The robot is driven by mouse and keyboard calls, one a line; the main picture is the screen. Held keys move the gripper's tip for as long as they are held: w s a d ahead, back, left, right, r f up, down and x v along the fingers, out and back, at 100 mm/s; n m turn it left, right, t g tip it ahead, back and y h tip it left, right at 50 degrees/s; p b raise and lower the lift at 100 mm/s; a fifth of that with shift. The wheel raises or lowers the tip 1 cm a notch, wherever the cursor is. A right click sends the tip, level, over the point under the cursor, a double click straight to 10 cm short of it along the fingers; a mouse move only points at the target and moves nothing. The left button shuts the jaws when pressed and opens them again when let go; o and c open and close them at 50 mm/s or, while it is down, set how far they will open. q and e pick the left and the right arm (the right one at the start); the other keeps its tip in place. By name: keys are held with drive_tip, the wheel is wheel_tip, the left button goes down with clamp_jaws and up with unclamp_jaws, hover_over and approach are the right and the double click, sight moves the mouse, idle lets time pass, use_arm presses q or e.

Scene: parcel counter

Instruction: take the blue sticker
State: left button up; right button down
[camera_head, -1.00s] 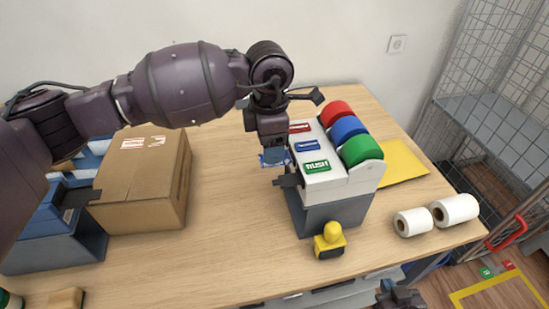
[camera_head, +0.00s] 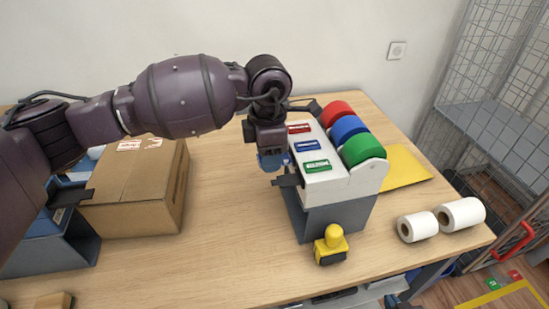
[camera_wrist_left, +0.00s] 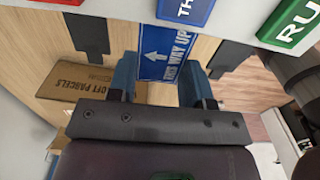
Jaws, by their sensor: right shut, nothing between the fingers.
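The blue sticker (camera_wrist_left: 165,54), printed "THIS WAY UP", sits in the left wrist view between the spread fingers of my left gripper (camera_wrist_left: 160,47). In the head view, my left gripper (camera_head: 268,155) is at the left side of the label dispenser (camera_head: 336,187), its fingers apart. A blue patch of the sticker shows at the gripper there, mostly hidden. The dispenser has red, blue (camera_head: 307,146) and green labels on its white top, and red, blue and green rolls behind. A little of my right gripper (camera_head: 397,302) shows at the bottom edge, shut and empty.
A yellow-handled stamp (camera_head: 331,246) stands in front of the dispenser. Two white paper rolls (camera_head: 418,227) lie at the right. A cardboard box (camera_head: 138,190) is at the left. A yellow sheet (camera_head: 405,166) lies behind the dispenser. The middle of the table (camera_head: 225,235) is clear.

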use_arm(q)
drive_tip(key=shift+r, duration=0.1)
idle(0.3)
drive_tip(key=shift+s+a+r+p, duration=0.1)
drive_tip(key=shift+a+r+p, duration=0.1)
drive_tip(key=shift+r, duration=0.25)
drive_tip(key=shift+a+r+p, duration=0.2)
drive_tip(key=shift+r, duration=0.25)
drive_tip(key=shift+a+r, duration=0.2)
drive_tip(key=shift+r, duration=0.3)
drive_tip(key=shift+r, duration=0.15)
